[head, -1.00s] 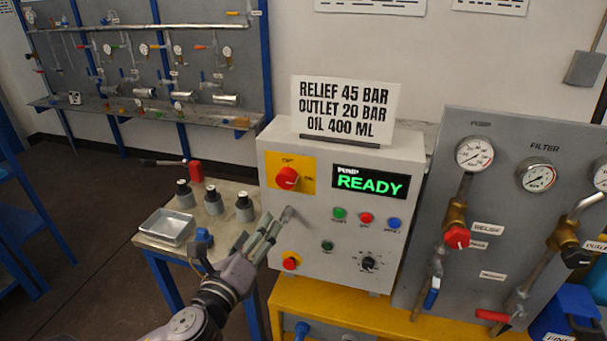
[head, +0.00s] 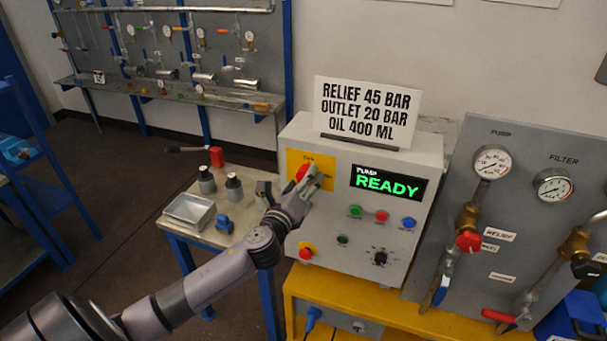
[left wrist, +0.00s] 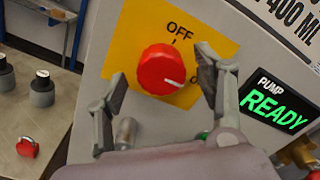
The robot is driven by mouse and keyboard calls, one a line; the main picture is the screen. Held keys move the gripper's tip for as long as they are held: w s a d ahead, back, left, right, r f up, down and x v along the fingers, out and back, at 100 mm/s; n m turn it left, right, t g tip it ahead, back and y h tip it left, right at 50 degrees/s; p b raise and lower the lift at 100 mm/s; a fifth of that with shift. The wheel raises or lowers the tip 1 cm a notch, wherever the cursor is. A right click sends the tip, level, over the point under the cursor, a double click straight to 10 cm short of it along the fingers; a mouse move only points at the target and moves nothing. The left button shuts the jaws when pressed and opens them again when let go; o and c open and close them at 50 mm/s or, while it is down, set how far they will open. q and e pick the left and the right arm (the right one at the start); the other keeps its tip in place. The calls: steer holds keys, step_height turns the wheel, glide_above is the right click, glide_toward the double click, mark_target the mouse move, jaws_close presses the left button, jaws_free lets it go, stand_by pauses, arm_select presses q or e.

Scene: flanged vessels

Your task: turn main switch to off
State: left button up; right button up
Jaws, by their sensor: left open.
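The main switch is a red round knob (head: 303,172) on a yellow plate at the upper left of the grey control box's front. In the left wrist view the red knob (left wrist: 160,70) shows whole, with OFF printed above it. Its white mark points right and slightly down, toward a second label partly hidden by a finger. My left gripper (head: 311,178) is open in front of the knob. In the left wrist view its fingers (left wrist: 161,78) stand apart, one on each side of the knob. I cannot tell whether they touch it. My right gripper is not in view.
The display (head: 388,184) reads PUMP READY. Small buttons (head: 381,216) and a black dial (head: 379,258) sit below it; a red knob (head: 306,251) is at lower left. A side table with a metal tray (head: 188,210) stands left. A gauge panel (head: 515,150) stands right.

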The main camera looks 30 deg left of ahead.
arm_select(q)
steer(key=shift+w, duration=0.6)
steer(key=shift+a, duration=0.1)
steer(key=shift+c, duration=0.6)
steer(key=c, duration=1)
